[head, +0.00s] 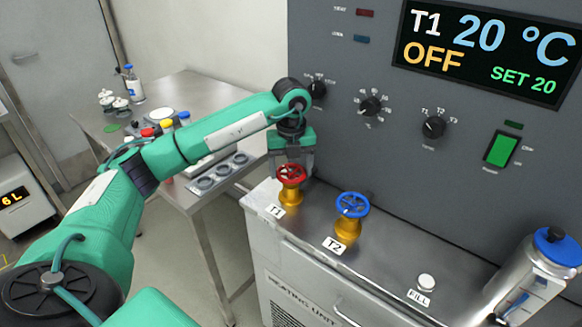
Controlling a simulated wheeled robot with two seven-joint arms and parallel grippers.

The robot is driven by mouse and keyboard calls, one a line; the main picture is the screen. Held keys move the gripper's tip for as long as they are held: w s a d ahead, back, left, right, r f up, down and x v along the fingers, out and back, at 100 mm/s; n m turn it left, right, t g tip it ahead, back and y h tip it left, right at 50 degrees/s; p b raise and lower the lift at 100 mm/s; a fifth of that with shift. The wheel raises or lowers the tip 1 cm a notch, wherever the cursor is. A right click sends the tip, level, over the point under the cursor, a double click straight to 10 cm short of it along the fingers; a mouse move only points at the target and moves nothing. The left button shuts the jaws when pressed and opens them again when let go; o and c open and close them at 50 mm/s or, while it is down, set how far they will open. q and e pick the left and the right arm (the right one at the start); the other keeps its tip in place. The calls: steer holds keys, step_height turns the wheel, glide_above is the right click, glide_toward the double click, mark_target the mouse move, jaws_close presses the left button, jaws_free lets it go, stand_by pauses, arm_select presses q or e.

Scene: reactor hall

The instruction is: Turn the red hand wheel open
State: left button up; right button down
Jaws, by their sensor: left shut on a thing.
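The red hand wheel (291,173) sits on a brass valve body at the left end of the heating unit's top, behind the label T1 (275,211). My left gripper (292,164) comes down over it from above and is shut on the wheel's rim. The fingertips are partly hidden behind the wheel. My right gripper is not in view.
A blue hand wheel (352,205) marked T2 stands close to the right. A fill cap (427,282) and a metal canister (530,275) are further right. The control panel (420,190) rises behind. A steel table (185,90) with bottles and jars stands left.

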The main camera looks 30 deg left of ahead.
arm_select(q)
steer(key=shift+r, duration=0.15)
steer(key=o, duration=1)
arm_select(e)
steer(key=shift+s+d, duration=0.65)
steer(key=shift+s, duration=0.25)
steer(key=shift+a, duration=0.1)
